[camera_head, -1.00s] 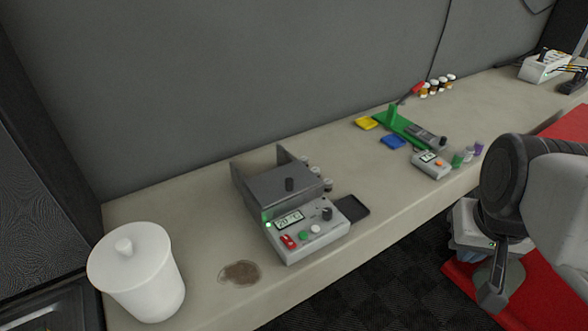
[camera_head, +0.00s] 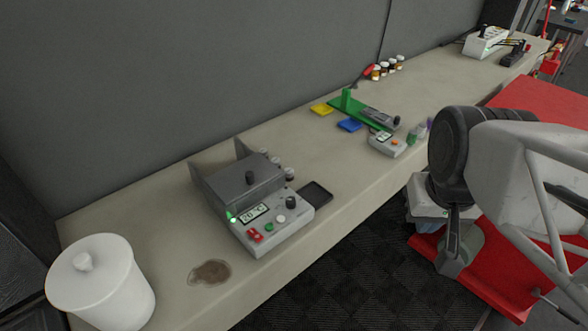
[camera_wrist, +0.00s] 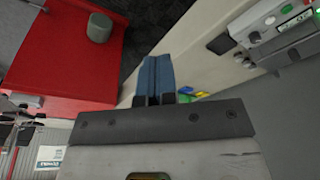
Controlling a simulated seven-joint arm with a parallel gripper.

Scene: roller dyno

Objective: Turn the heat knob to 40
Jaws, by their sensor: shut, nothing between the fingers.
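The heater unit (camera_head: 272,237) is a grey box on the bench, left of centre in the head view. Its display (camera_head: 254,213) seems to read 20 °C. A dark round knob (camera_head: 290,202) sits on the panel right of the display. No scale marks are readable. In the wrist view, part of a grey panel with a green light (camera_wrist: 285,9) shows at the upper right. My gripper (camera_wrist: 156,62) has its blue fingers together, empty, pointing away from the camera and apart from the panel.
A white lidded canister (camera_head: 100,285) and a brown stain (camera_head: 209,272) lie left of the unit. A dark tray (camera_head: 315,193) lies at its right. A small grey device (camera_head: 388,144) and coloured blocks are farther along. A red surface (camera_head: 500,265) is behind my arm.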

